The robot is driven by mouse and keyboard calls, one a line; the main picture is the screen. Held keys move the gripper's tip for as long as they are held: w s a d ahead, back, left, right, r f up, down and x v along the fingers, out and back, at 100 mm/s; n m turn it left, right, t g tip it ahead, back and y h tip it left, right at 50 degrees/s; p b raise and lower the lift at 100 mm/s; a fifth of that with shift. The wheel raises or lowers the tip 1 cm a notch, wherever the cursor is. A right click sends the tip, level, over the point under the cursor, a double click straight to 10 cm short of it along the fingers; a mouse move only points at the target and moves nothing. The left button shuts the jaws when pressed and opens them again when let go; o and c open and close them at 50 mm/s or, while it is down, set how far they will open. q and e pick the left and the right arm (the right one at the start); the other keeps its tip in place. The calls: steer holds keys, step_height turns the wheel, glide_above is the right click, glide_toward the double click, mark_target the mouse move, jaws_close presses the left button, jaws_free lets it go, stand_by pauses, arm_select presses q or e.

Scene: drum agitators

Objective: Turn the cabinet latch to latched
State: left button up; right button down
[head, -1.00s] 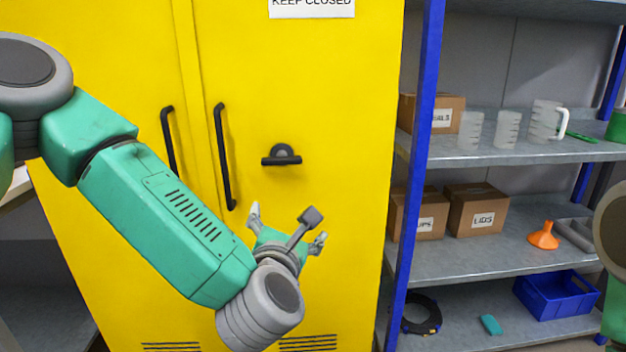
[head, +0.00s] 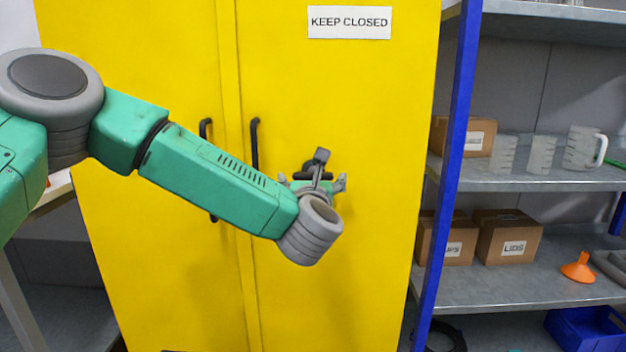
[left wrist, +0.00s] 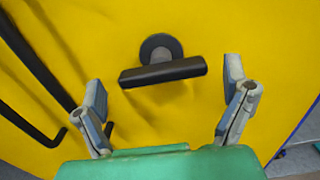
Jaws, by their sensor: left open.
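The yellow cabinet (head: 375,130) stands ahead with its doors shut. Its black latch (left wrist: 163,71) shows whole in the left wrist view, with a round hub and a bar lying nearly level, slightly tilted. In the head view the latch (head: 308,168) is mostly hidden behind my left gripper (head: 314,184). In the left wrist view my left gripper (left wrist: 166,92) is open, with one finger to each side of the latch bar and a gap at both ends. Nothing is between the fingers but the view of the latch. My right gripper is not in view.
Two black door handles (head: 254,145) are left of the latch, one partly behind my left arm. A blue-posted shelf rack (head: 445,170) stands close to the right, holding boxes (head: 508,237), clear jugs and an orange funnel (head: 578,267). A KEEP CLOSED sign (head: 349,22) is above.

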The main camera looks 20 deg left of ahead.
arm_select(q)
steer(key=shift+w+a, duration=0.2)
steer(key=shift+w, duration=0.45)
steer(key=shift+d, duration=0.1)
steer(key=shift+d, duration=0.1)
steer(key=c, duration=1.1)
